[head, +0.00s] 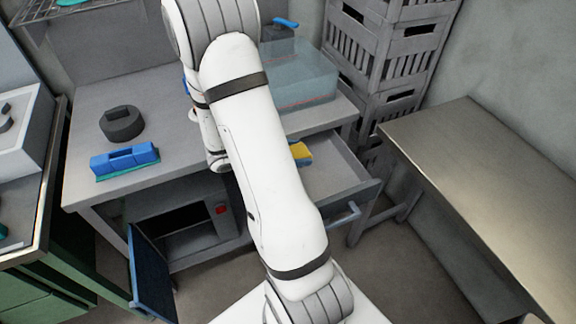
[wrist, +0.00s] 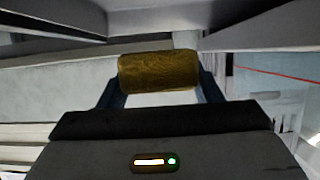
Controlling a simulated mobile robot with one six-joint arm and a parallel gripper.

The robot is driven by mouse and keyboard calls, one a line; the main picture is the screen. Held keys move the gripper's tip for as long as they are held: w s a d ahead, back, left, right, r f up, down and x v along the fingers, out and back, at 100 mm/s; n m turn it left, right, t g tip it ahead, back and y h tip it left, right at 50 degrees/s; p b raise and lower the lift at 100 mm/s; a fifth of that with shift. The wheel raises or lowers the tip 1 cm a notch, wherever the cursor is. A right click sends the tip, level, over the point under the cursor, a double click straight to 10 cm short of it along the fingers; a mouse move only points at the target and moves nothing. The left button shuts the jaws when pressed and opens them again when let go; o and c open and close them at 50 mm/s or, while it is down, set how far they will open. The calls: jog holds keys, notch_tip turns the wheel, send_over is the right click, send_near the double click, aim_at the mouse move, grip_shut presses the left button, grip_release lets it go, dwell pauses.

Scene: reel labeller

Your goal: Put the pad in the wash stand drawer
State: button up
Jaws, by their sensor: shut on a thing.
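My gripper (wrist: 161,86) is shut on the pad (wrist: 158,70), a yellow-brown block held crosswise between its two dark blue fingers in the wrist view. In the head view my white arm hides most of the gripper. A small yellow and blue patch (head: 301,152) shows just past the arm's right edge, over or in the drawer; it looks like the held pad and a finger, but its height above the drawer floor cannot be told. The wash stand drawer (head: 338,162) is pulled open, and its visible floor is otherwise bare.
The wash stand top (head: 85,125) bears a blue brush (head: 124,160), a dark round weight (head: 121,123) and a clear tank (head: 300,78). A cupboard door (head: 150,275) hangs open below. Grey crates (head: 385,50) stand behind, and a bench (head: 480,170) is at the right.

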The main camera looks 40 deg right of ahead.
notch_tip(320, 180, down, 10)
jog(key=shift+a+r+b, duration=0.15)
jog(key=shift+r+b, duration=0.05)
jog(key=shift+b, duration=0.2)
jog(key=shift+f, duration=0.15)
jog(key=o, duration=1)
jog(key=shift+o, duration=0.2)
jog(key=shift+w+a+r, duration=0.15)
jog(key=shift+a+r, duration=0.05)
jog(key=shift+r, duration=0.1)
jog(key=v, duration=1.1)
jog(key=shift+a+r, duration=0.2)
jog(key=shift+a, duration=0.05)
